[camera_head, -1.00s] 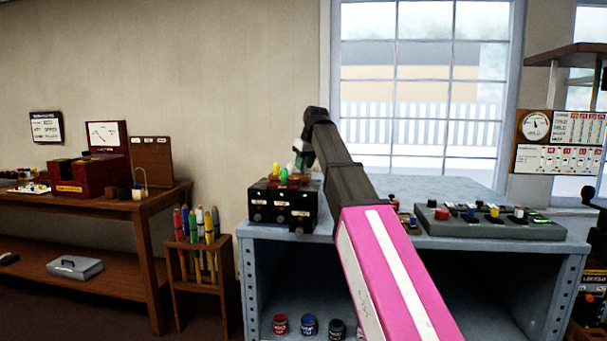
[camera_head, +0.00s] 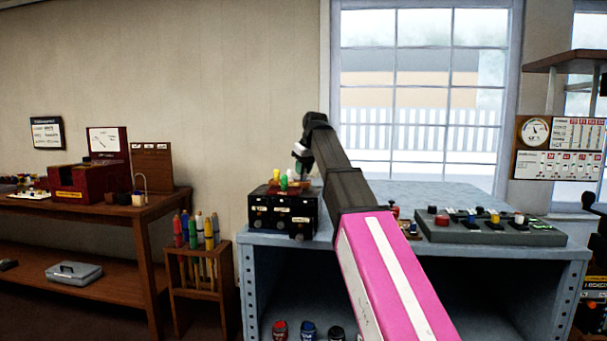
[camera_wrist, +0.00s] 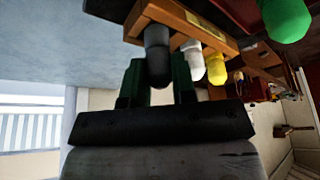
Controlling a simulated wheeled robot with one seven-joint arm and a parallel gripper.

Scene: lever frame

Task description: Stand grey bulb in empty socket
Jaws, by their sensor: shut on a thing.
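My gripper (camera_wrist: 156,88) is shut on the grey bulb (camera_wrist: 158,58), a dark rounded piece between its green fingers in the wrist view. The bulb's far end is at the edge of a wooden holder (camera_wrist: 222,40); I cannot tell whether it touches or sits in a socket. A white bulb (camera_wrist: 193,60), a yellow bulb (camera_wrist: 216,68) and, nearer the camera, a green bulb (camera_wrist: 286,18) show beside it. The empty socket cannot be made out. In the head view my gripper (camera_head: 302,160) is above the right part of the holder, and the grey bulb cannot be made out.
A black drawer box (camera_head: 284,212) stands at the left front of the blue-grey bench (camera_head: 440,190), close under the gripper. A grey control panel (camera_head: 490,230) with coloured knobs lies on the bench's right. A window stands behind. Clear bench top lies behind the panel.

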